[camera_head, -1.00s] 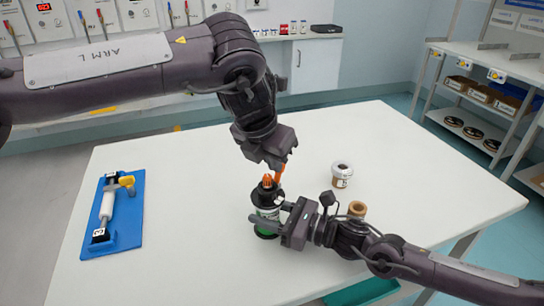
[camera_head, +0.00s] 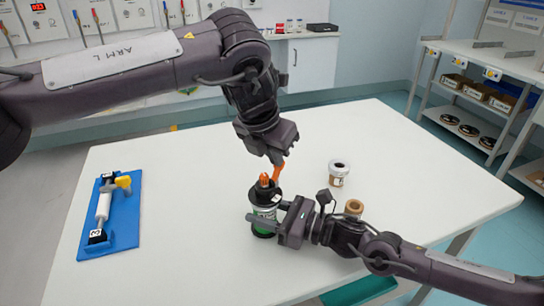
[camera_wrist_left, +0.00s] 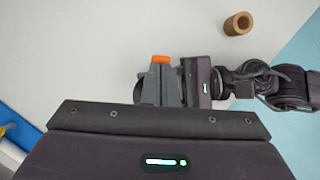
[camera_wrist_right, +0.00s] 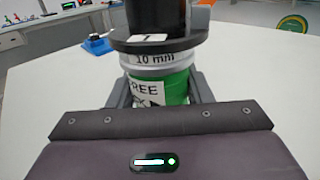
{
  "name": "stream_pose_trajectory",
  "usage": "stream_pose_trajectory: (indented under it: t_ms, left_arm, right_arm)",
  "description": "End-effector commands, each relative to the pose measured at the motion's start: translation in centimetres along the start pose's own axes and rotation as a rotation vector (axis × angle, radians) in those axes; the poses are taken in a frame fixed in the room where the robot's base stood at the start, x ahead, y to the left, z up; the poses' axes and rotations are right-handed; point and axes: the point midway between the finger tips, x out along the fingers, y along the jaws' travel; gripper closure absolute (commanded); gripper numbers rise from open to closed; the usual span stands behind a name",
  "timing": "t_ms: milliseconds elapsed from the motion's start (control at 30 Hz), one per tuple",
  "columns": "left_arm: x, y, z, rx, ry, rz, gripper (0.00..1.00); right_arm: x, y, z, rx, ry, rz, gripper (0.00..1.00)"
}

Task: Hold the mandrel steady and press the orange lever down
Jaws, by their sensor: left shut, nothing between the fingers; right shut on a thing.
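The mandrel unit (camera_head: 264,214) is an upright black cylinder with a green and white band, standing on the table. The right wrist view shows its band (camera_wrist_right: 160,85) reading "10 mm" and "FREE". My right gripper (camera_head: 266,222) is shut around this band. The orange lever (camera_head: 278,171) stands up at the unit's top, beside a small orange tip (camera_head: 264,179). My left gripper (camera_head: 276,156) is shut and empty, right above the lever; I cannot tell whether they touch. In the left wrist view an orange end (camera_wrist_left: 160,59) shows just past the left fingers.
A small white-lidded jar (camera_head: 339,173) and a tan ring (camera_head: 354,207) stand right of the unit. A blue board (camera_head: 125,228) with a white and yellow tool lies at the left. The white table (camera_head: 190,190) is clear between. Shelves (camera_head: 480,95) stand at the right.

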Motion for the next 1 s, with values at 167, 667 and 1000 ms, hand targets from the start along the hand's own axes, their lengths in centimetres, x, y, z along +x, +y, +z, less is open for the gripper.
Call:
stream_pose_trajectory:
  t_ms: [167, 667, 1000]
  left_arm:
    - [0.8, -0.1, 1.0, -0.001, 0.001, -0.002, 1.0]
    - [3.3, -0.1, 2.9, 0.0, 0.001, -0.001, 1.0]
    - [4.8, -0.1, 3.4, 0.001, 0.001, -0.001, 1.0]
  right_arm:
    - [0.0, 0.0, 0.0, 0.0, -0.001, 0.0, 0.85]
    - [0.0, 0.0, 0.0, 0.0, -0.001, 0.0, 0.85]
    - [0.0, 0.0, 0.0, 0.0, -0.001, 0.0, 0.85]
